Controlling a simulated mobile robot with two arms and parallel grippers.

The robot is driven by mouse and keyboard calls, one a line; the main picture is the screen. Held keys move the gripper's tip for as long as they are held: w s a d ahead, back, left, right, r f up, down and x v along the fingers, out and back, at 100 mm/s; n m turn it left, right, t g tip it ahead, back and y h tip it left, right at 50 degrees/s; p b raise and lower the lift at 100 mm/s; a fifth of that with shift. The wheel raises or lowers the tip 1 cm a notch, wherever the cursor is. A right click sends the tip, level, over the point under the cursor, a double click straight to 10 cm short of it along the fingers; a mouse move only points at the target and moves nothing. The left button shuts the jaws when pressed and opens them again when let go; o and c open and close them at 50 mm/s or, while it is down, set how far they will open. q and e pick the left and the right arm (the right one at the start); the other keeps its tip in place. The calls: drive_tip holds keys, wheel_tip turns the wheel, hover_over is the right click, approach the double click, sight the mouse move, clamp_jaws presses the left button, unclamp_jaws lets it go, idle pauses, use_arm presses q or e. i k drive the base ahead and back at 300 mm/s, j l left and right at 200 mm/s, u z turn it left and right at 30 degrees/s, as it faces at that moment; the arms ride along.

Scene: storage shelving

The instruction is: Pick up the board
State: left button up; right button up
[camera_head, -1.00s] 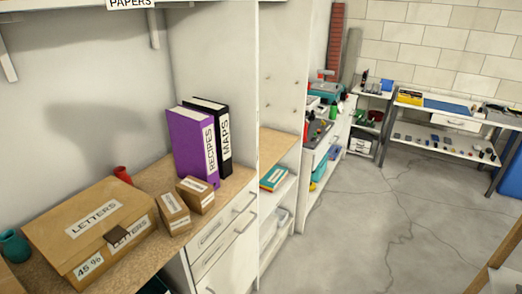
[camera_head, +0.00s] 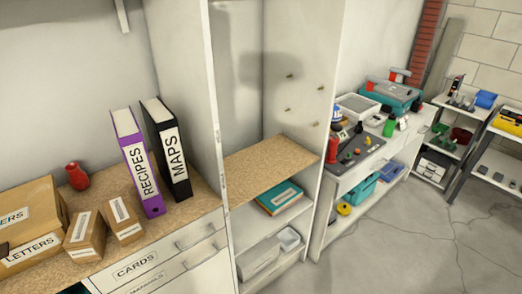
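Neither of my grippers shows in the head view. A tall grey board (camera_head: 445,58) leans upright against the block wall at the back right. A tall red-brown slatted piece (camera_head: 427,35) stands just left of it.
At left, a counter (camera_head: 205,203) holds a LETTERS box (camera_head: 30,220), two small boxes, a red vase (camera_head: 77,176) and two binders (camera_head: 165,150). An open shelf unit (camera_head: 275,155) and a tool-laden workbench (camera_head: 340,168) follow. Free floor (camera_head: 420,245) lies at lower right.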

sight(260, 165)
drive_tip(key=i+l+u, duration=0.2)
drive_tip(key=l, duration=0.35)
drive_tip(key=i+l+u, duration=0.15)
drive_tip(key=l, duration=0.45)
drive_tip(key=i+l+u, duration=0.2)
drive_tip(key=l, duration=0.45)
drive_tip(key=i+l+u, duration=0.2)
drive_tip(key=l, duration=0.4)
drive_tip(key=l+u, duration=0.15)
drive_tip(key=l, duration=0.5)
